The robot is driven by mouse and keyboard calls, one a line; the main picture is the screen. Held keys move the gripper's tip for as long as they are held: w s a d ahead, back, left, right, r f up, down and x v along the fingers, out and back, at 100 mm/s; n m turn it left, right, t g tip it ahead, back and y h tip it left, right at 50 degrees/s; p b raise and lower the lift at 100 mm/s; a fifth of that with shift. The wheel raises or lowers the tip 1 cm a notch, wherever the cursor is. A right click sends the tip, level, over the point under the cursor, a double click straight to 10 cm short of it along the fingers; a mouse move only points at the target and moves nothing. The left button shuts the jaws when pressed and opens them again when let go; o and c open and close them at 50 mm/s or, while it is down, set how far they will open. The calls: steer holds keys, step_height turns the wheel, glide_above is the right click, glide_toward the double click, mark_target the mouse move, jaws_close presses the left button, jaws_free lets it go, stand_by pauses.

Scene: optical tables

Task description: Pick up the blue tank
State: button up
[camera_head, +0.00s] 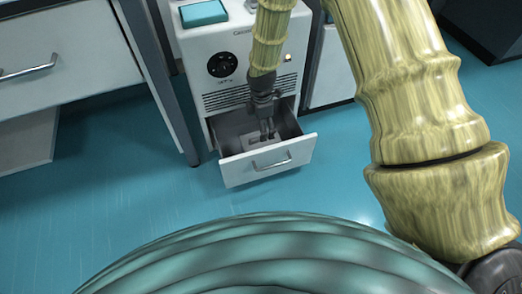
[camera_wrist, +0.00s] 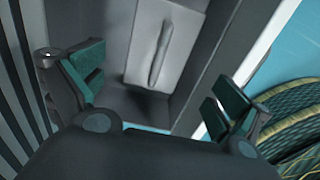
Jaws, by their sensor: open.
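My gripper (camera_head: 267,130) points down into the open drawer (camera_head: 237,172) of a white cabinet in the head view. In the wrist view my gripper (camera_wrist: 158,88) is open, with its two teal-padded fingers apart and nothing held between them. A pale grey block (camera_wrist: 168,45) with a long raised or recessed strip lies beyond the fingers inside the drawer; I cannot tell whether they touch it. I see no clearly blue tank in the drawer. A teal-topped flat box (camera_head: 203,13) sits on top of the cabinet, away from my gripper.
The white cabinet (camera_head: 222,42) has a round dark dial and vents above the drawer. The drawer walls are close around my gripper. A table leg (camera_head: 160,80) and a drawer unit (camera_head: 65,50) stand at left. The blue floor (camera_head: 120,190) in front is clear.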

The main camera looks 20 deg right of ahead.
mark_target(261, 144)
step_height(261, 144, down, 5)
steer(key=shift+f+b, duration=0.2)
steer(key=shift+b, duration=1)
step_height(261, 144, down, 5)
steer(key=b, duration=0.4)
steer(key=c, duration=1.5)
steer(key=shift+w, duration=0.1)
steer(key=shift+c, duration=1.2)
steer(key=shift+r, duration=0.15)
